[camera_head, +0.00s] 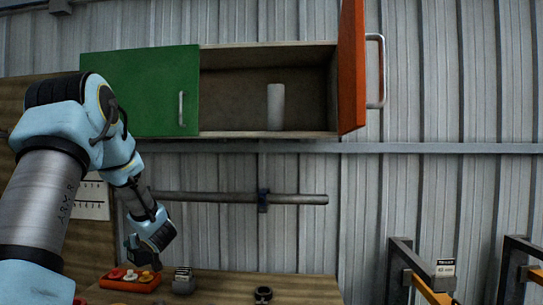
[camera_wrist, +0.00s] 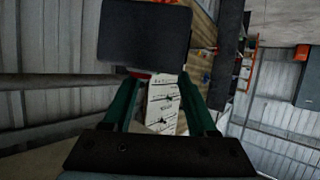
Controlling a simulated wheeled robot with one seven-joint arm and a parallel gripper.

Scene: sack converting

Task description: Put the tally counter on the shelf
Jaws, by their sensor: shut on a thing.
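My gripper (camera_head: 146,254) is low at the left in the head view, above the bench and below the cabinet. In the wrist view its green fingers (camera_wrist: 158,78) are closed on a dark, flat-faced block (camera_wrist: 145,32), which appears to be the tally counter. Only its plain dark face shows; no dial or digits can be made out. The shelf (camera_head: 225,134) is the floor of the open wall cabinet, up and to the right of my gripper. A pale upright cylinder (camera_head: 276,106) stands on it, right of its middle.
The cabinet's green door (camera_head: 150,92) covers the left part; the orange-red door (camera_head: 351,65) stands swung out at right. A wall rail (camera_head: 235,198) runs below. On the bench (camera_head: 215,290) are an orange tray (camera_head: 122,284), a grey object (camera_head: 183,285) and a black object (camera_head: 263,293).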

